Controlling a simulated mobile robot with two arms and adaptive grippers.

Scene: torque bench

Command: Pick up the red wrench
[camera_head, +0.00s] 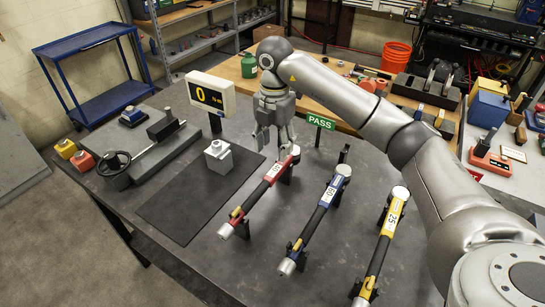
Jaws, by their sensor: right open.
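The red wrench (262,187) is a torque wrench with a dark grip and a white label. It lies raised on small black stands on the dark bench, its head away from me and its silver end towards me. My right gripper (274,148) points down at the head end of the red wrench, with its fingers apart. One finger overlaps the head in the picture; I cannot tell whether they touch. My left gripper is not in view.
A blue wrench (316,217) and a yellow wrench (379,247) lie on stands to the right. A green PASS sign (321,121) stands behind the wrenches.

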